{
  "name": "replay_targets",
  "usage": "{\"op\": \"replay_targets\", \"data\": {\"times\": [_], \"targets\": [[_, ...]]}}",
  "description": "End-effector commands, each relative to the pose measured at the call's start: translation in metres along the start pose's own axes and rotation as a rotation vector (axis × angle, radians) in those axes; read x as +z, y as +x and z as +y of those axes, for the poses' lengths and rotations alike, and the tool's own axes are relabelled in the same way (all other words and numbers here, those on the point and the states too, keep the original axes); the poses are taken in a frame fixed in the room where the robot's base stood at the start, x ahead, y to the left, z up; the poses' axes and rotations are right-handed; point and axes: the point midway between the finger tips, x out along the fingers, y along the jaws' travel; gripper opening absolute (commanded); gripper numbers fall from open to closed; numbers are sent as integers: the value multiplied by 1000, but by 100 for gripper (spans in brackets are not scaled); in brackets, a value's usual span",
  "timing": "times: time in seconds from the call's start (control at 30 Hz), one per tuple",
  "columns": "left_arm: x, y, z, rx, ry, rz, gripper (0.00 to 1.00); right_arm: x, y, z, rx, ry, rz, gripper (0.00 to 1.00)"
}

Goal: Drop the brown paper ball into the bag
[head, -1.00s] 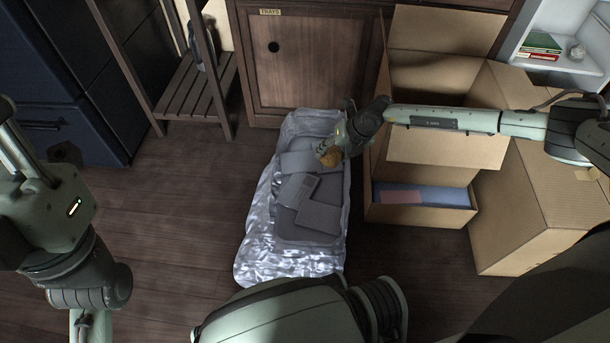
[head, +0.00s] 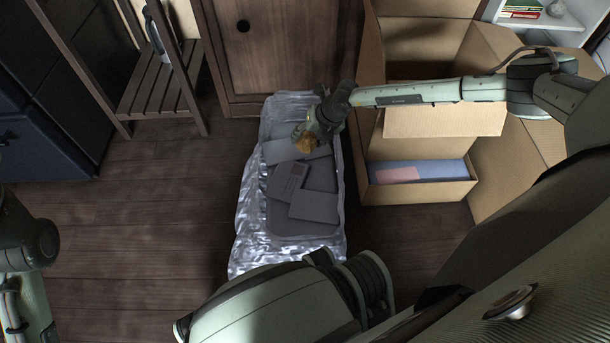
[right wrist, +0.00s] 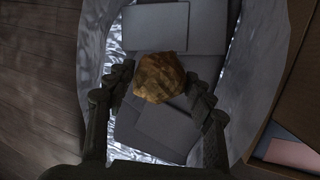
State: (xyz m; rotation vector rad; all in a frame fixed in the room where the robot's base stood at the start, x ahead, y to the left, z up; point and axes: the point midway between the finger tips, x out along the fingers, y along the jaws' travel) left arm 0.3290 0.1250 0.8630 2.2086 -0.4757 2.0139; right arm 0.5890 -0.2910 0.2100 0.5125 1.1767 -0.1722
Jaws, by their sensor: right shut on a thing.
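The brown paper ball (head: 306,145) is crumpled and held at the tips of my right gripper (head: 314,135). In the right wrist view the ball (right wrist: 160,78) sits between the two fingers of the gripper (right wrist: 160,92), which are shut on it. The bag (head: 250,215) is silvery and crinkled, lies open on the floor, and has several flat grey pieces inside. The ball is over the bag's far part in the head view. The bag (right wrist: 255,75) also shows below the ball in the right wrist view. My left gripper is out of view; only part of that arm shows.
An open cardboard box (head: 420,192) with blue and pink flat items stands right of the bag. A wooden cabinet (head: 275,55) is behind it and a slatted wooden rack (head: 160,95) at back left. Dark floor (head: 150,200) left of the bag is clear.

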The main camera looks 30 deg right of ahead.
Motion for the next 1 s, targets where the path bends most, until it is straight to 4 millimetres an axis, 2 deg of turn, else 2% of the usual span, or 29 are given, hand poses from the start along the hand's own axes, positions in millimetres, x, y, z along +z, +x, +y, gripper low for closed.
{"op": "replay_targets", "data": {"times": [0.1, 0.37, 0.4, 0.6, 0.87, 1.0], "targets": [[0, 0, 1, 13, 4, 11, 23, -2, 5, -2, 0, 0, 0, 42], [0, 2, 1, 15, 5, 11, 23, -2, 5, -2, -1, 0, 1, 42], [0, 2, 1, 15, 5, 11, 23, -2, 5, -2, -1, 0, 1, 56], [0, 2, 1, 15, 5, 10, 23, -2, 5, -2, 0, 0, 1, 78], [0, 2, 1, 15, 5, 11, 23, -2, 5, -2, 0, 0, 1, 78], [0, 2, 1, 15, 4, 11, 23, -2, -4, -2, 1, 0, 1, 78]]}}
